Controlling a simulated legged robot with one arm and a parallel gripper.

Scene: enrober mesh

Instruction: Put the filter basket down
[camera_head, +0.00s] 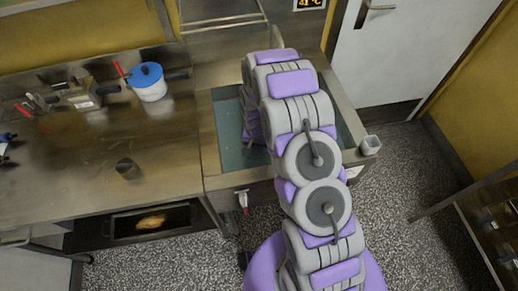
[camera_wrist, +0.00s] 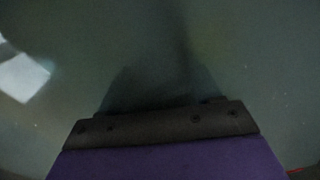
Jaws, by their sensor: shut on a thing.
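My arm reaches away over a sunken basin (camera_head: 228,105) with a dark greenish surface, and its lower end goes down into the basin. In the wrist view, my gripper (camera_wrist: 160,118) shows as a dark bar on a purple mount, close above a murky grey-green surface. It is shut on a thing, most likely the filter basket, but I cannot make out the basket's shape. A dim dark patch lies just ahead of the gripper; I cannot tell whether it is shadow or basket. In the head view, my arm hides the fingertips and what they hold.
A steel counter (camera_head: 60,160) lies left of the basin, with a white pot with a blue lid (camera_head: 149,82), a metal box (camera_head: 82,97) and a small dark round thing (camera_head: 127,168). A small light cup (camera_head: 371,144) stands at the basin's right edge.

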